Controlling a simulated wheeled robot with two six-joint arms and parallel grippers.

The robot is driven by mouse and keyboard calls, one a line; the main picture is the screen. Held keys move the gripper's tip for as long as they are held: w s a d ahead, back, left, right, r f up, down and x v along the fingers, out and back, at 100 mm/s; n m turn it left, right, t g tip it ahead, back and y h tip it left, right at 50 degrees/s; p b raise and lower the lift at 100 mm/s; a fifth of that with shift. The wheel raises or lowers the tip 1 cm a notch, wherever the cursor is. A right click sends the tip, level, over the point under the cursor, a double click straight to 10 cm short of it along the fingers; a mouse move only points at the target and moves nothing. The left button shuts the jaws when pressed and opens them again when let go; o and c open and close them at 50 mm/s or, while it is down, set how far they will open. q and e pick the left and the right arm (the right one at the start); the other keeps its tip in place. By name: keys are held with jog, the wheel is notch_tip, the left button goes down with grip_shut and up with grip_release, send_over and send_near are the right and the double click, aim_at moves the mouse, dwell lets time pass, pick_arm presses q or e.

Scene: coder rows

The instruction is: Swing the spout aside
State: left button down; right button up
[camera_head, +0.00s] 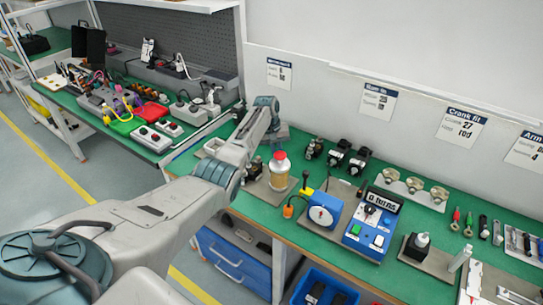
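I cannot make out a clear spout. A jar (280,169) with a red-orange lid stands upright on a grey plate on the green bench. Beside it is a small yellow and black fitting (306,184) above a blue device with a round white dial (321,215). My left arm reaches in from the left over the bench. Its gripper end (277,133) is behind the jar in the picture, and its fingers are too small and hidden to read. I see no contact with the jar. My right gripper is out of view.
A blue box (370,227) with a "0 turns" display stands right of the dial. Black parts (337,157), metal cups (413,187) and hand tools (468,224) lie along the bench. A blue bin (323,290) sits below its front edge. A cluttered second bench (150,130) is at left.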

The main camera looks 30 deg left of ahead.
pick_arm(q)
jog(key=shift+w+d+m+g+b, duration=0.25)
jog(key=shift+d+m+b, duration=0.4)
jog(key=shift+m, duration=0.5)
jog(key=shift+w+d+m+g+b, duration=0.15)
jog(key=shift+w+d+m+b, duration=0.2)
jog(key=shift+d+m, duration=0.7)
jog(key=shift+w+d+m+g+b, duration=0.25)
jog(key=shift+d+m+b, duration=0.3)
jog(key=shift+m, duration=0.75)
jog(key=c, duration=1.5)
grip_release()
jog(key=shift+d, duration=0.1)
notch_tip(320, 180, up, 11)
jog(key=a+b, duration=0.2)
jog(key=shift+f, duration=0.15)
jog(key=shift+f, duration=0.1)
